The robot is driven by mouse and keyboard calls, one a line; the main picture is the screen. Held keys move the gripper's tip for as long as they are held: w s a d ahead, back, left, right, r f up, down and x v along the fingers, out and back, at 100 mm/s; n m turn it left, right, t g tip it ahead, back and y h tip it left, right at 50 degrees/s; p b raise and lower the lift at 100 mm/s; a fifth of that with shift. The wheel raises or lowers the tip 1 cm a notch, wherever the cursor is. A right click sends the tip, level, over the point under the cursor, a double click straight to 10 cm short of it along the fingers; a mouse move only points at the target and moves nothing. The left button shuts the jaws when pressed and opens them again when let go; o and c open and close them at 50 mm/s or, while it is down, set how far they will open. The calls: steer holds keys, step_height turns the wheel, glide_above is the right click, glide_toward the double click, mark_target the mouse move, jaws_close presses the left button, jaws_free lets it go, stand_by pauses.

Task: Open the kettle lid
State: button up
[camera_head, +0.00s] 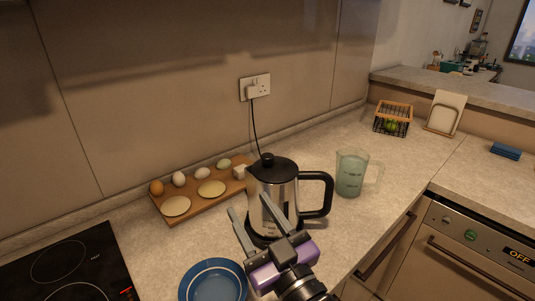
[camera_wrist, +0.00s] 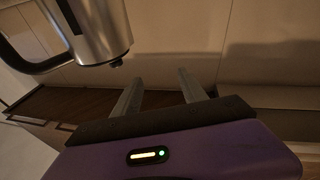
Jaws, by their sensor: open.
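The kettle (camera_head: 280,186) is silver with a black lid and knob, a black handle on its right and a black base. It stands upright on the counter and its lid (camera_head: 268,161) looks shut. My gripper (camera_head: 248,212) is open and empty, in front of the kettle's lower body in the head view. In the wrist view, my gripper (camera_wrist: 158,84) has its two fingers apart with nothing between them. The kettle (camera_wrist: 95,28) shows there at the upper left, beside the fingers, with its handle at the far left. I cannot tell whether a finger touches it.
A wooden board (camera_head: 193,205) with eggs and round pale pieces lies left of the kettle. A measuring jug (camera_head: 351,174) stands to its right. A blue plate (camera_head: 213,284) and a black cooktop (camera_head: 66,272) are at front left. A cord runs from the wall socket (camera_head: 255,88) behind the kettle.

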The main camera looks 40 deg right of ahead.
mark_target(269, 160)
steer(key=w+d+r+m+g+h, duration=0.1)
steer(key=w+d+r+m+h, duration=0.25)
steer(key=w+d+r, duration=0.2)
steer(key=d+f+m+g+h, duration=0.1)
steer(key=s+d+f+m+g+h, duration=0.1)
steer(key=f+g, duration=0.1)
steer(key=shift+s+d+g+p, duration=0.1)
steer(key=shift+d+g+p, duration=0.2)
steer(key=shift+d, duration=0.1)
steer(key=shift+d+f, duration=0.15)
steer(key=p+x, duration=0.1)
steer(key=x, duration=0.6)
steer(key=shift+w+p, duration=0.3)
steer(key=shift+c, duration=0.4)
jaws_close()
